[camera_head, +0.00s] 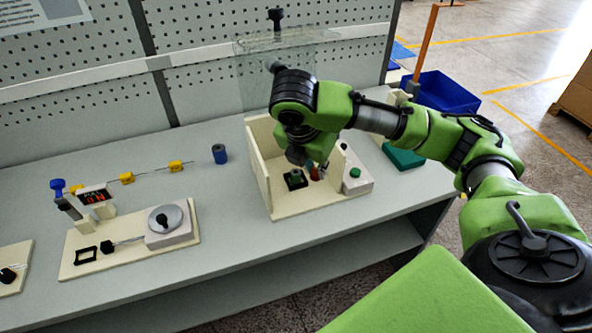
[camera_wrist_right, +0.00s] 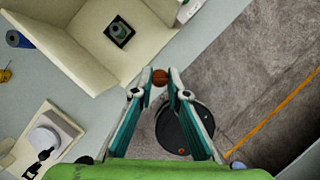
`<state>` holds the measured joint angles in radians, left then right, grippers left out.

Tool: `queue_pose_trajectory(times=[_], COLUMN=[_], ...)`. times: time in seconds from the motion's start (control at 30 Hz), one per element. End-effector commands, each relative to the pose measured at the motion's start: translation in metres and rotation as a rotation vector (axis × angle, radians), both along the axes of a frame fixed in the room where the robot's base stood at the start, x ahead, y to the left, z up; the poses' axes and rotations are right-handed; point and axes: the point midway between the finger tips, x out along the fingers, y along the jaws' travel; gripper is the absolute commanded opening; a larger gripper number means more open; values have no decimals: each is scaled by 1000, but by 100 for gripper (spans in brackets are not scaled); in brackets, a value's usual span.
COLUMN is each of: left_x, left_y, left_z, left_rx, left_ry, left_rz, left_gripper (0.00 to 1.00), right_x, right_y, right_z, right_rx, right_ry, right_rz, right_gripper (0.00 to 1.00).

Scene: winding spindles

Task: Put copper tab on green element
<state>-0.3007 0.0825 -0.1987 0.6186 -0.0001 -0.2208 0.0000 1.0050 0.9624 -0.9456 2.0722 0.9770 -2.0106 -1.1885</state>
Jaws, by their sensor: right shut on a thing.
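The copper tab (camera_wrist_right: 160,76) is a small reddish-brown piece held between the fingertips of my right gripper (camera_wrist_right: 161,80). In the head view the tab (camera_head: 316,173) shows as a reddish spot beside the right gripper (camera_head: 318,167). The green element (camera_head: 295,174) stands on a black square base inside the cream open-fronted fixture (camera_head: 285,212). In the right wrist view the element (camera_wrist_right: 119,30) sits up and left of the tab, with a clear gap between them. My right gripper is just right of the element in the head view. My left gripper is not in view.
The fixture's walls rise behind and left of the element. A box with a green button (camera_head: 355,173) stands to its right. A clear panel (camera_head: 262,85) stands behind the arm. A dial device (camera_head: 169,224) and a blue spool (camera_head: 219,154) are further left on the bench.

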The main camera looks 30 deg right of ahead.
Motion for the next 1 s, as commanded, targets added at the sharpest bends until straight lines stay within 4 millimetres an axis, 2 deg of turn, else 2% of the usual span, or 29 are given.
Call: queue_pose_trajectory(times=[0.23, 0.37, 0.43, 0.7, 0.8, 1.0], left_x=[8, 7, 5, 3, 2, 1], left_y=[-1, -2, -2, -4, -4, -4], left_z=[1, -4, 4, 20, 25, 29], left_rx=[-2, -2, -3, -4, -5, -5], left_ry=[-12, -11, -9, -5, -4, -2], left_rz=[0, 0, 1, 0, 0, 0], left_gripper=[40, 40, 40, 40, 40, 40], right_x=[7, 26, 42, 95, 109, 130], right_y=[-10, -13, -17, -28, -32, -36], right_z=[2, -10, -10, -36, -57, -82], right_rx=[2, 5, 3, 1, 0, 1], right_ry=[1, 4, 4, 5, 7, 2], right_rz=[84, 86, 84, 85, 86, 86], right_gripper=[3, 3, 3, 3, 3, 3])
